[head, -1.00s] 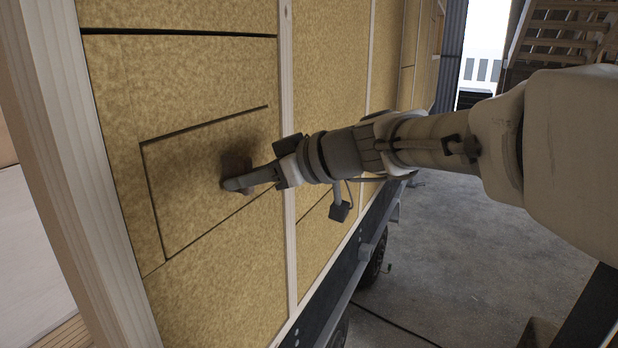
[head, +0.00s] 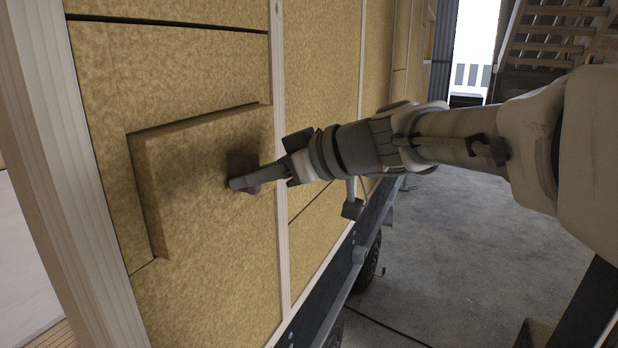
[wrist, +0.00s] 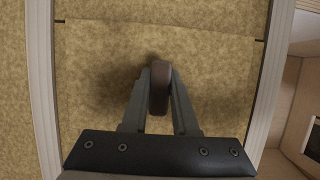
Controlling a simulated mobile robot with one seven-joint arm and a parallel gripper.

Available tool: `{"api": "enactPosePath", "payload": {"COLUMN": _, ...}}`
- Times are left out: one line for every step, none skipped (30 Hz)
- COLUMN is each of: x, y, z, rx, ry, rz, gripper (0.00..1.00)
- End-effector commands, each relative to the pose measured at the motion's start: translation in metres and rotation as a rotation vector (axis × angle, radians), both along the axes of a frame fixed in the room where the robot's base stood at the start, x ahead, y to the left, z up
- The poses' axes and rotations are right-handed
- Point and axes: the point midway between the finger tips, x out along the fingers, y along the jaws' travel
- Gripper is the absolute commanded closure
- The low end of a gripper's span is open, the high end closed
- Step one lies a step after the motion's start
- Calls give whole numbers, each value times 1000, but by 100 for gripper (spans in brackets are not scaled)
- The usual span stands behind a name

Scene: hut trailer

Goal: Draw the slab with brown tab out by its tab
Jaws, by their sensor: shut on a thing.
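The yellow-brown slab (head: 200,200) sits in the insulated wall and stands slightly proud of it. Its left side face and top edge show as bands along the seam. The brown tab (head: 240,165) is on the slab's face near the right-hand stud. My gripper (head: 246,183) is shut on the tab, seen from the side. In the wrist view the tab (wrist: 160,85) is pinched upright between both fingers, with the slab (wrist: 100,65) behind it. The slab's right and lower edges are partly hidden by my gripper and the stud.
A pale wooden stud (head: 279,150) runs close to the right of the tab. A wide post (head: 65,150) stands at the left. Fixed wall panels (head: 180,65) surround the slab. A trailer frame with wheels (head: 368,258) is below. Open concrete floor (head: 450,250) lies to the right.

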Motion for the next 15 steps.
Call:
{"api": "enactPosePath", "payload": {"x": 0, "y": -2, "z": 0, "rx": 1, "ry": -3, "rz": -2, "gripper": 100}}
{"api": "enactPosePath", "payload": {"x": -1, "y": -4, "z": 0, "rx": 1, "ry": -3, "rz": -2, "gripper": 100}}
{"api": "enactPosePath", "payload": {"x": -1, "y": -5, "z": 0, "rx": 1, "ry": -3, "rz": -2, "gripper": 100}}
{"api": "enactPosePath", "payload": {"x": -2, "y": -6, "z": 0, "rx": 1, "ry": -3, "rz": -2, "gripper": 100}}
{"api": "enactPosePath", "payload": {"x": -2, "y": -7, "z": 0, "rx": 1, "ry": -2, "rz": -1, "gripper": 100}}
{"api": "enactPosePath", "payload": {"x": -3, "y": -9, "z": 0, "rx": 1, "ry": -2, "rz": -1, "gripper": 100}}
{"api": "enactPosePath", "payload": {"x": -3, "y": -10, "z": -1, "rx": 1, "ry": -2, "rz": -1, "gripper": 100}}
{"api": "enactPosePath", "payload": {"x": -4, "y": -11, "z": -1, "rx": 1, "ry": -2, "rz": -1, "gripper": 100}}
{"api": "enactPosePath", "payload": {"x": -4, "y": -12, "z": 0, "rx": 1, "ry": -2, "rz": -1, "gripper": 100}}
{"api": "enactPosePath", "payload": {"x": -5, "y": -13, "z": -1, "rx": 1, "ry": -2, "rz": -1, "gripper": 100}}
{"api": "enactPosePath", "payload": {"x": -5, "y": -14, "z": 0, "rx": 1, "ry": -2, "rz": -1, "gripper": 100}}
{"api": "enactPosePath", "payload": {"x": -6, "y": -16, "z": 0, "rx": 1, "ry": -2, "rz": -1, "gripper": 100}}
{"api": "enactPosePath", "payload": {"x": -7, "y": -17, "z": 0, "rx": 1, "ry": -2, "rz": -1, "gripper": 100}}
{"api": "enactPosePath", "payload": {"x": -7, "y": -18, "z": 0, "rx": 1, "ry": -2, "rz": -1, "gripper": 100}}
{"api": "enactPosePath", "payload": {"x": -8, "y": -20, "z": 0, "rx": 1, "ry": -2, "rz": -1, "gripper": 100}}
